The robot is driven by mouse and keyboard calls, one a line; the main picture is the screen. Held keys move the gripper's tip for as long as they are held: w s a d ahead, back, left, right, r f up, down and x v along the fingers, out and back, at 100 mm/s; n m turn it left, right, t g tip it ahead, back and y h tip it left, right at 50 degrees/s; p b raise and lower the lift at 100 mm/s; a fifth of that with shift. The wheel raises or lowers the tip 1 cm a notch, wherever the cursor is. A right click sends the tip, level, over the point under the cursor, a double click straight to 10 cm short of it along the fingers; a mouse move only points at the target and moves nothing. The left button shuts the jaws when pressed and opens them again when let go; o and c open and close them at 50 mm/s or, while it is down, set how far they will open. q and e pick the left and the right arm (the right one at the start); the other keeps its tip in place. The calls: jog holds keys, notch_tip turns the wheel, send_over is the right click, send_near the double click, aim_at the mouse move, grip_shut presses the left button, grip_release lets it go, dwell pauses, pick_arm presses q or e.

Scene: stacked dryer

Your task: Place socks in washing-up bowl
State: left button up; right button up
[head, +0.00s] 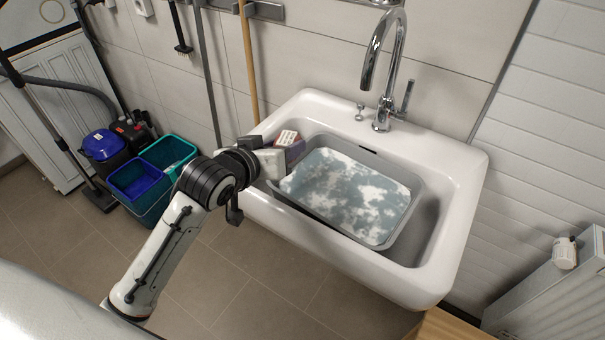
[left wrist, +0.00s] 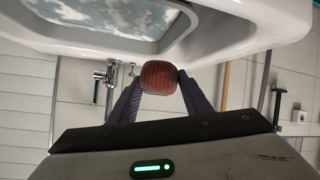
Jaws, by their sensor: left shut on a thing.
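A grey washing-up bowl (head: 408,215) filled with foamy water sits in the white sink (head: 458,205); part of it also shows at the top of the left wrist view (left wrist: 178,47). My left gripper (head: 290,151) is at the sink's left rim, just left of the bowl. In the left wrist view, its purple fingers are shut on a rounded, ribbed red sock (left wrist: 158,77). In the head view the sock is mostly hidden by the gripper. A small pale, red-marked patch shows at the gripper's tip; I cannot tell what it is. My right gripper is out of view.
A chrome tap (head: 384,65) arches over the back of the sink. A teal and blue bucket (head: 150,180) and a blue vacuum cleaner (head: 103,146) stand on the floor at left. A wooden handle (head: 248,65) leans on the wall behind the gripper. A radiator (head: 550,300) is at right.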

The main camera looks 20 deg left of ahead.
pick_arm(q)
notch_tip(320, 180, down, 6)
jog(key=shift+r, duration=0.15)
dwell(0.3)
jog(key=shift+f, duration=0.6)
